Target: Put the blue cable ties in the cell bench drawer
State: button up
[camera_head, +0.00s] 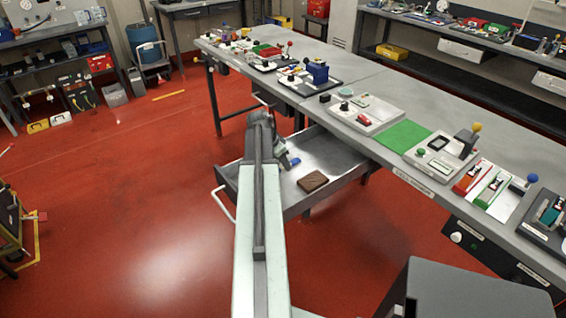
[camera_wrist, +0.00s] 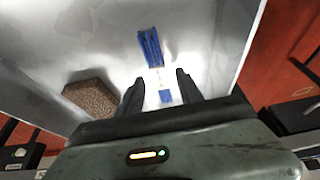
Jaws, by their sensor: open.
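The blue cable ties (camera_wrist: 150,47) are a narrow blue bundle in the wrist view, just beyond my open fingertips, over the pale floor of the drawer. A small blue piece (camera_wrist: 165,96) shows between the fingers, below the bundle. My gripper (camera_wrist: 160,80) is open, its two dark fingers apart and not closed on the ties. In the head view the grey drawer (camera_head: 338,177) of the bench is pulled out, and my gripper (camera_head: 286,161) is at its left part, with my arm hiding some of it. I cannot tell whether the ties touch the floor.
A brown block (camera_head: 313,181) lies in the drawer right of my gripper; the wrist view shows it at the left (camera_wrist: 92,98). The drawer's pale handle (camera_head: 222,205) faces left. The long grey bench (camera_head: 350,85) above carries several devices.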

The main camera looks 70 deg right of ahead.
jog(key=p+v, duration=0.9)
jog(key=v, duration=0.2)
jog(key=shift+a+r+p, duration=0.15)
jog(key=shift+r+p, duration=0.05)
jog(key=shift+p, duration=0.2)
jog(key=shift+w, duration=0.1)
jog(key=w+a+f+n+t+y, duration=0.15)
jog(key=w+a+n, duration=0.95)
jog(key=w+a, duration=1.45)
jog(key=w+a+n+y, duration=0.2)
jog(key=a+n, duration=1.1)
jog(key=a, duration=2.4)
jog(key=shift+w+a+f+n+t, duration=0.2)
jog(key=shift+w+a+n+t, duration=0.1)
jog(key=shift+n+t, duration=0.15)
